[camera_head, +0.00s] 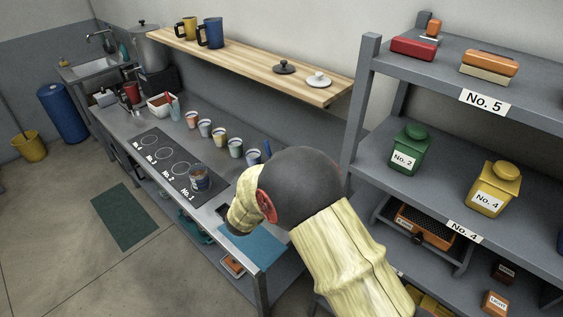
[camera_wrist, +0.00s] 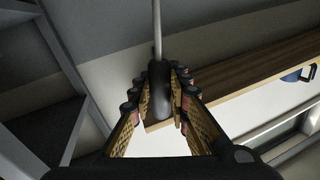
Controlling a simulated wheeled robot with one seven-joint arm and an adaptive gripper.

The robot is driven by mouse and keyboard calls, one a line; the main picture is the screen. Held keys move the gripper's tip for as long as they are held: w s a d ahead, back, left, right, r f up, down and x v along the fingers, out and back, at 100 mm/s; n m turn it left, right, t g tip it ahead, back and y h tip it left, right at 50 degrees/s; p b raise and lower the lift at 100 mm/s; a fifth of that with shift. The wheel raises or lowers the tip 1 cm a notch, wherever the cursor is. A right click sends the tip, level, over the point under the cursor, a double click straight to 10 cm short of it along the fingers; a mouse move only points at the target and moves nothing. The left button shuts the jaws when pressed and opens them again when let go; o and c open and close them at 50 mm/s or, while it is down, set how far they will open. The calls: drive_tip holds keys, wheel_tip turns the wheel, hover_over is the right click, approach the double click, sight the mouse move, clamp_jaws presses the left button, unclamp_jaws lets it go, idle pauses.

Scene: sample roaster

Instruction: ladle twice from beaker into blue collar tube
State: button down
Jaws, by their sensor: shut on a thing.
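In the wrist view my gripper (camera_wrist: 159,88) is shut on the black handle of a ladle (camera_wrist: 160,75). Its thin metal rod runs out of the top of the picture, so the scoop is not seen. In the head view my arm hides the gripper and the ladle. Several small cups or tubes with coloured bodies stand in a row behind the mat; the bluish one (camera_head: 253,157) is nearest my arm. Their contents are too small to tell.
A wooden shelf (camera_head: 260,68) with a yellow mug (camera_head: 186,28), a blue mug (camera_head: 210,33) and two lids hangs above the counter. A grey rack (camera_head: 455,165) with labelled canisters stands close on the right. A blue mat (camera_head: 252,245) lies at the counter's near end.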

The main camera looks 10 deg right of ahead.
drive_tip(key=s+d+f+m+b, duration=0.1)
drive_tip(key=s+d+m+b, duration=0.2)
drive_tip(key=m+b, duration=0.3)
drive_tip(key=shift+s+d+f+b, duration=0.3)
drive_tip(key=shift+d+b, duration=0.5)
drive_tip(key=shift+b, duration=0.6)
drive_tip(key=shift+s+d+f+m+b, duration=0.25)
drive_tip(key=shift+s+d+m+b, duration=0.25)
drive_tip(key=shift+b, duration=0.5)
drive_tip(key=shift+d+f+m+b, duration=0.15)
drive_tip(key=shift+m+b, duration=0.25)
drive_tip(key=shift+b, duration=0.1)
drive_tip(key=shift+s+d+f+m+b, duration=0.35)
drive_tip(key=shift+f+m+b, duration=0.3)
drive_tip(key=shift+b, duration=0.7)
drive_tip(key=shift+s+d+f+m+b, duration=0.2)
drive_tip(key=shift+d+f+m+b, duration=0.3)
drive_tip(key=shift+b, duration=0.85)
wheel_tip(320, 180, down, 7)
drive_tip(key=s+d+m, duration=0.2)
drive_tip(key=m, duration=0.5)
drive_tip(key=shift+d+g+b, duration=0.2)
drive_tip(key=shift+g+b, duration=0.1)
drive_tip(key=shift+b, duration=0.05)
drive_tip(key=shift+s, duration=0.1)
